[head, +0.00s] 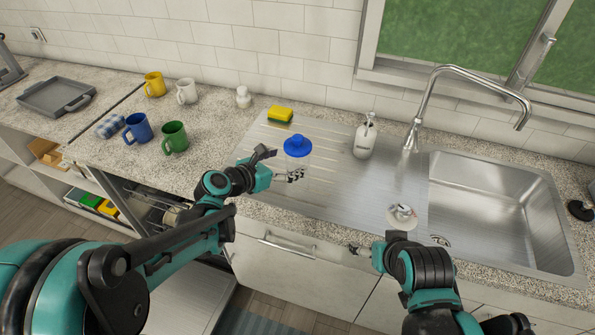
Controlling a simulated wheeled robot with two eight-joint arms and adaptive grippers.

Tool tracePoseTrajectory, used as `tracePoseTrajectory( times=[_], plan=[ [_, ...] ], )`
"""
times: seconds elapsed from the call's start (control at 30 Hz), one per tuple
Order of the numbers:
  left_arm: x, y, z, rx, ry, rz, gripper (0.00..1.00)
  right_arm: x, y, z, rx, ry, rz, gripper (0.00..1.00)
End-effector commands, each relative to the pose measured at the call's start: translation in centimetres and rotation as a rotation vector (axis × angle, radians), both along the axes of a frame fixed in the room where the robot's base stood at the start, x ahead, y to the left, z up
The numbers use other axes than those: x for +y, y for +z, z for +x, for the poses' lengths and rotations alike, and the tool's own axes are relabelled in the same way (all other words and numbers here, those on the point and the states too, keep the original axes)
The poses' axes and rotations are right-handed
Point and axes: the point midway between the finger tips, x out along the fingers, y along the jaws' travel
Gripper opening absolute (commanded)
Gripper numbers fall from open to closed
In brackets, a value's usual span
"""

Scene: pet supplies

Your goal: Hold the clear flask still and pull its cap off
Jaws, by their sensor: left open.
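The clear flask (298,168) with its blue cap (297,146) stands upright on the metal drainboard, left of the soap dispenser. The cap sits on top of the flask. My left gripper (281,165) is open at the flask's left side, with one finger behind and one in front at body height, below the cap. Whether a finger touches the flask cannot be told. My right gripper (356,249) is low in front of the counter edge, apart from the flask and cap. Its fingers are too small and dark to tell whether they are open.
The soap dispenser (365,137) and yellow-green sponge (280,115) stand behind the flask. A small round object (402,213) lies at the drainboard's front right. The sink (480,205) and tap (418,110) are right. Several mugs, including a green one (175,138), stand left.

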Motion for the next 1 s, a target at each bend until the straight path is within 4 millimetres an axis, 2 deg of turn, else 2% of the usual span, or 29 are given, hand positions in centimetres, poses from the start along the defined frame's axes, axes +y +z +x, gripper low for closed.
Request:
tracePoseTrajectory(
  times=[0.37,0.6,0.8,0.83,1.0],
  plan=[
    [-3.0,-2.2,3.3,-0.001,-0.003,0.002,0.84,0.0,-2.2,0.0,-0.001,-0.001,-0.001,0.83],
    [-3.1,-2.1,3.5,-0.001,-0.001,0.003,0.84,0.0,-2.1,0.0,-0.001,-0.001,-0.001,0.83],
    [-3.1,-2.1,3.5,-0.001,-0.001,0.003,0.31,0.0,-2.1,0.0,-0.001,-0.001,-0.001,0.83],
    [-3.1,-2.1,3.5,-0.001,-0.001,0.003,0.28,0.0,-2.1,0.0,-0.001,-0.001,-0.001,0.83],
    [-3.1,-2.1,3.5,-0.002,-0.002,0.003,0.28,0.0,-2.1,0.0,-0.001,-0.001,-0.001,0.83]
  ],
)
